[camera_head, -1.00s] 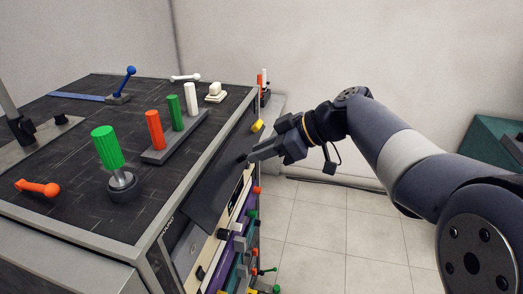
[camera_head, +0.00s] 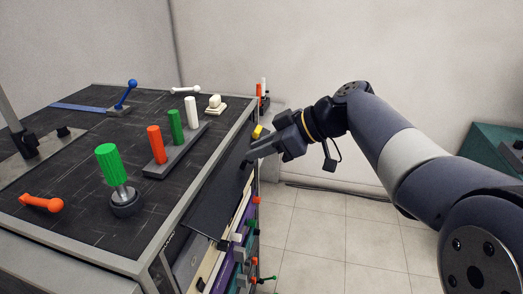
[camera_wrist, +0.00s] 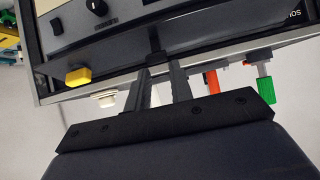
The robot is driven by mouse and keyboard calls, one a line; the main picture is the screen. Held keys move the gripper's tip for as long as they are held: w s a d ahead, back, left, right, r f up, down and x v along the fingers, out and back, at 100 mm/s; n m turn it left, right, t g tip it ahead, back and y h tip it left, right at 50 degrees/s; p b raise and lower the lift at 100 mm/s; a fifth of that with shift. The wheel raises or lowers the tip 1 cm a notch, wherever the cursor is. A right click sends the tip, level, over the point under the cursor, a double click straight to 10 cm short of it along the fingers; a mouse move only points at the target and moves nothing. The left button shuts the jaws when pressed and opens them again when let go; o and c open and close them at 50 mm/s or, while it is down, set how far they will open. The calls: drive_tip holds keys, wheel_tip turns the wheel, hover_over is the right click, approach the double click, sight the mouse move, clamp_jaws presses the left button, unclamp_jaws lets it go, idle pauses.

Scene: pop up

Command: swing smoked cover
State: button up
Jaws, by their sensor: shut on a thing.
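The smoked cover (camera_head: 213,200) is a dark panel along the top of the cabinet's right-hand face. It stands tilted outward, with its lower edge away from the face. My gripper (camera_head: 248,160) is at the cover's outer edge near its far end. In the wrist view my gripper (camera_wrist: 156,60) has its fingers close together on a small black tab at the edge of the cover (camera_wrist: 205,32). The tab is mostly hidden between the fingertips.
A yellow knob (camera_head: 257,131) sits close beside my gripper. Coloured knobs and levers (camera_head: 254,262) stick out of the face below. Green (camera_head: 112,165), orange (camera_head: 156,145) and white handles stand on the cabinet top. The floor (camera_head: 330,225) to the right is clear.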

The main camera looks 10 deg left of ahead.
drive_tip(key=shift+r, duration=0.1)
drive_tip(key=shift+a+r+p, duration=0.15)
drive_tip(key=shift+r+p, duration=0.15)
drive_tip(key=shift+r, duration=0.15)
clamp_jaws()
drive_tip(key=shift+a+r, duration=0.2)
drive_tip(key=shift+r, duration=0.2)
drive_tip(key=shift+w+a+r+p, duration=0.1)
drive_tip(key=shift+a+r+p, duration=0.1)
drive_tip(key=shift+r+p, duration=0.25)
drive_tip(key=shift+a+r+p, duration=0.2)
drive_tip(key=shift+r+p, duration=0.1)
drive_tip(key=shift+r, duration=0.2)
drive_tip(key=shift+c, duration=0.7)
unclamp_jaws()
drive_tip(key=o, duration=0.5)
